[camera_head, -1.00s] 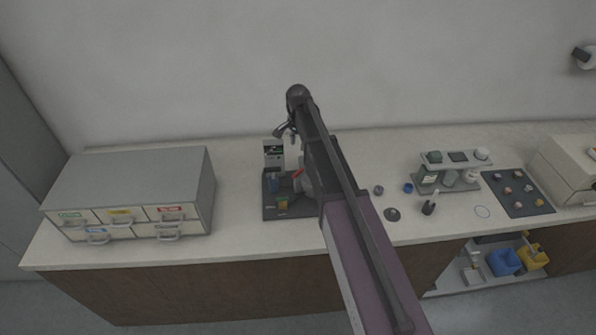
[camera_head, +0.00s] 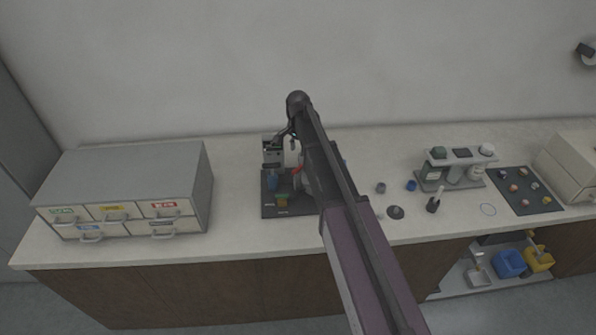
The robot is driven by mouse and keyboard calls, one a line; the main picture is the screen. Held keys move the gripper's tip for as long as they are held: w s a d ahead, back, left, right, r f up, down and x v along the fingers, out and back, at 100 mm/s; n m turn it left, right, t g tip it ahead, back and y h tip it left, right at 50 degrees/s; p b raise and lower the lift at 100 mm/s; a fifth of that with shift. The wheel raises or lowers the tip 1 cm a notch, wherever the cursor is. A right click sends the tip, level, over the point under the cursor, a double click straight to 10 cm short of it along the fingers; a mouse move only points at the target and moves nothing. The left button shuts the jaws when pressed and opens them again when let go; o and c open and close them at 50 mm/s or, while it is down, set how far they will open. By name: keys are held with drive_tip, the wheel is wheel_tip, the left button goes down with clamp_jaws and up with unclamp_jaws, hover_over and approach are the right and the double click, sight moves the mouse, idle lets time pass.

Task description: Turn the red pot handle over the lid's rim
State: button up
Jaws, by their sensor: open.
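The red handle (camera_head: 298,170) is a small tilted bar at the right side of the press station, just left of my arm. The pale grey rounded body beside it (camera_head: 308,184) is partly hidden by my arm, and the lid's rim cannot be made out. My gripper (camera_head: 292,144) is small and dark, above and slightly left of the red handle in the picture. It is open with nothing seen in it. I see no contact with the handle, though the exact gap cannot be told.
A dark base plate (camera_head: 283,209) carries a grey upright unit (camera_head: 273,152), a blue item (camera_head: 272,180) and a green-orange item (camera_head: 282,200). A drawer cabinet (camera_head: 125,175) stands left. A bottle rack (camera_head: 455,170) and loose small parts are right. Counter between cabinet and plate is clear.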

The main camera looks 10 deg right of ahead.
sight(298, 168)
drive_tip(key=shift+f+b, duration=4.05)
drive_tip(key=shift+f, duration=0.25)
clamp_jaws()
